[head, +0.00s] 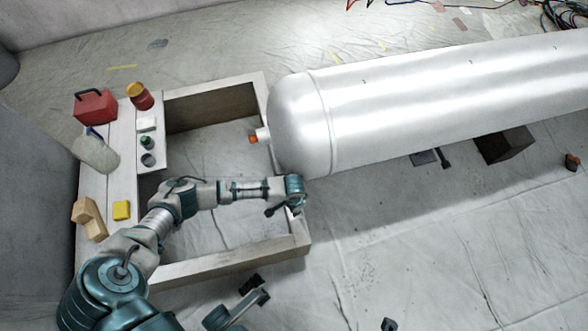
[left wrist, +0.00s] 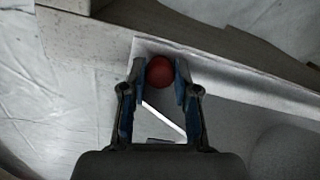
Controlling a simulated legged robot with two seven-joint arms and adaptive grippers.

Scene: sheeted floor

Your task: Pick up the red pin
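The red pin (left wrist: 159,71) shows in the left wrist view as a round red head between the tips of my left gripper (left wrist: 160,78). The fingers stand apart on either side of it. Whether they touch it is hard to tell. In the head view my left gripper (head: 280,207) is at the right side of the wooden frame, beside the near end of the white tank (head: 400,105). I cannot make out the pin there.
The wooden frame (head: 215,268) lies below my left arm. On its left side stand a red can (head: 95,106), a pale jug (head: 96,155), a yellow block (head: 121,210) and wooden blocks (head: 88,218). Sheeted floor at lower right is mostly clear.

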